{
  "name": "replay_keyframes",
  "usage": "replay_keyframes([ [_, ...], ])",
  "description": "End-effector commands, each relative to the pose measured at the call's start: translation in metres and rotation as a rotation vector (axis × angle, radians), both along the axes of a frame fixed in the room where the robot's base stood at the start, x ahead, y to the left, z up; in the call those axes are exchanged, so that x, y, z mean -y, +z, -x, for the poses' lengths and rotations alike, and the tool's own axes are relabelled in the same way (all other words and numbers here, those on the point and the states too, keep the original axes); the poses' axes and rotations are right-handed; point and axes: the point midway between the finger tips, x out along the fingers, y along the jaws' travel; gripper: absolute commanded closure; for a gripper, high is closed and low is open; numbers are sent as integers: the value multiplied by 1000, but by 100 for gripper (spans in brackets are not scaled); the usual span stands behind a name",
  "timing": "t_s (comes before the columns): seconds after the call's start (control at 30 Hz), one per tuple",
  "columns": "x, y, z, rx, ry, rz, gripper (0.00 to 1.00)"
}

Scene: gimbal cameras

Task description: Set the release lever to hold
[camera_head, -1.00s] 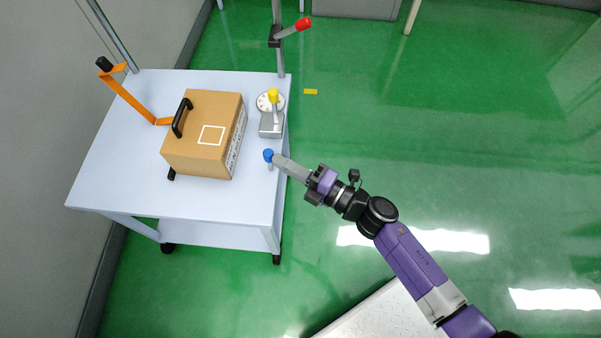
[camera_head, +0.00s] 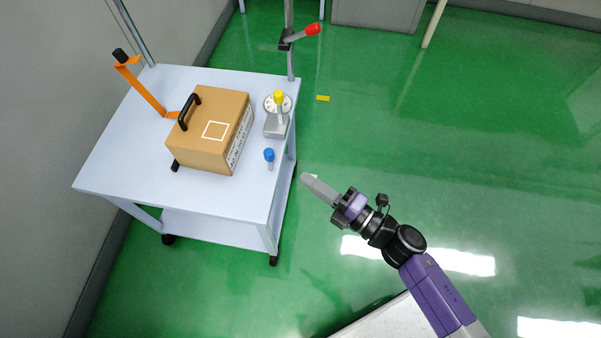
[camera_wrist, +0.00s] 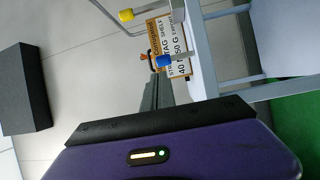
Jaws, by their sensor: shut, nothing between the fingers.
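Several levers stand on a white cart (camera_head: 110,190), and no legible label tells which is the release lever. A blue-knobbed lever (camera_head: 269,155) stands upright near the cart's right edge. A yellow-knobbed lever (camera_head: 278,98) rises from a grey base behind it. A red-tipped lever (camera_head: 311,29) juts right from a post at the back. In the wrist view the blue knob (camera_wrist: 164,60) and yellow knob (camera_wrist: 125,15) also show. My gripper (camera_head: 306,179) is shut and empty, beyond the cart's right edge, right of the blue knob and apart from it.
A cardboard box (camera_head: 190,152) with a black handle sits mid-cart. An orange arm (camera_head: 145,90) with a black knob stands at the cart's back left. Green floor right of the cart is open. A dark block (camera_wrist: 22,90) shows at left in the wrist view.

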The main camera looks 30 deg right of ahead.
Motion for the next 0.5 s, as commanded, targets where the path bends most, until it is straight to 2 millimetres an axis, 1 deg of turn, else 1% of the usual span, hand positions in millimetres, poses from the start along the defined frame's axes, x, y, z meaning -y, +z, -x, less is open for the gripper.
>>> replay_keyframes([
  [0.03,4,0,8,-2,-1,1,100],
  [0.23,19,0,36,-2,-2,1,100],
  [0.4,25,1,48,0,0,0,100],
  [0.5,26,1,50,1,0,0,100],
])
